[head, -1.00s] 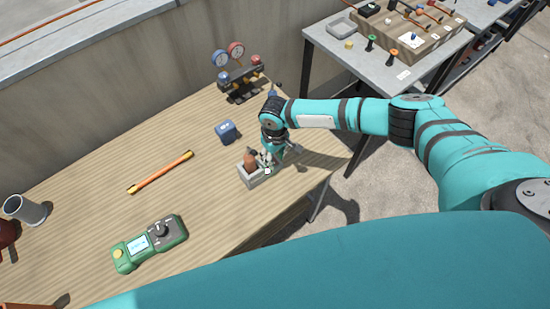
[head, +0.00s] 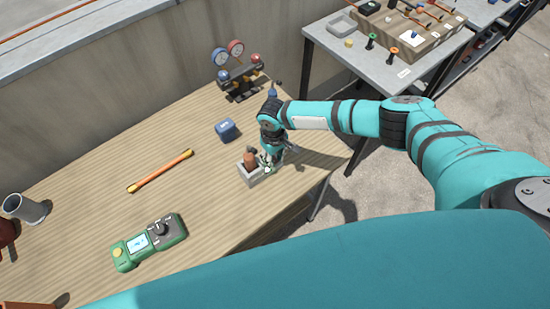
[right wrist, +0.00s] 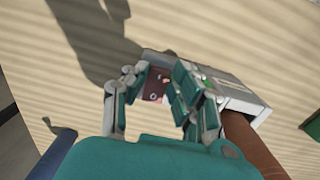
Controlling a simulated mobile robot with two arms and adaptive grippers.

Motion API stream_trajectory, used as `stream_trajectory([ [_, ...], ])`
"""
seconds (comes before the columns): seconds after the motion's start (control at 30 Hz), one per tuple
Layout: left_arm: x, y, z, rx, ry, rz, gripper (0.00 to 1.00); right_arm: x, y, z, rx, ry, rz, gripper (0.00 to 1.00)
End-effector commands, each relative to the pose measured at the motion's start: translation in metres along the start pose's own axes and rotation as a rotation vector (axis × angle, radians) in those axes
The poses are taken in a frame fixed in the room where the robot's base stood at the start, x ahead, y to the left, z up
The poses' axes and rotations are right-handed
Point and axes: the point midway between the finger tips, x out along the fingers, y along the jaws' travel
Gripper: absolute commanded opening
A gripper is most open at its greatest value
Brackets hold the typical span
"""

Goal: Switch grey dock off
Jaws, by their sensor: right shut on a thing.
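The grey dock (head: 262,178) sits near the right edge of the wooden table, with a brown cylinder (head: 249,159) standing in it. In the right wrist view the dock (right wrist: 240,93) lies behind the fingers, and the brown cylinder (right wrist: 250,142) is at lower right. A small dark red-brown rocker-like part (right wrist: 154,84) with a pale ring mark shows between the fingers, at the dock's end. My right gripper (head: 270,161) is at the dock's right end. In the wrist view its fingers (right wrist: 155,96) are shut on the red-brown part, which they partly hide. My left gripper is not in view.
A blue box (head: 226,130) and a gauge stand (head: 240,80) are behind the dock. A second table (head: 405,72) stands beyond a gap.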

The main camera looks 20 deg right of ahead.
Motion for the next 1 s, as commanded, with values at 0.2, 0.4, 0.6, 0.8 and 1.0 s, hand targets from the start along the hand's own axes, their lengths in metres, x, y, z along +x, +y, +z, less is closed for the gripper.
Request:
stream_trajectory([
  [0.2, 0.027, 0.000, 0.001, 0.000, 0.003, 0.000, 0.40, 0.003, 0.000, -0.007, 0.003, -0.148, 0.000, 0.00],
  [0.4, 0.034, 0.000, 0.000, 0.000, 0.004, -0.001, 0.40, -0.002, -0.001, -0.006, 0.001, -0.224, -0.004, 0.00],
  [0.6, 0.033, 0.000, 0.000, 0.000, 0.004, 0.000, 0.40, -0.003, -0.001, -0.005, -0.001, -0.229, -0.005, 0.00],
  [0.8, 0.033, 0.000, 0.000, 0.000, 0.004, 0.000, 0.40, -0.003, -0.001, -0.005, -0.002, -0.228, -0.004, 0.35],
  [1.0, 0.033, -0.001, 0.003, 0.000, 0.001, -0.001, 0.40, -0.003, -0.001, -0.006, -0.001, -0.227, -0.003, 0.35],
])
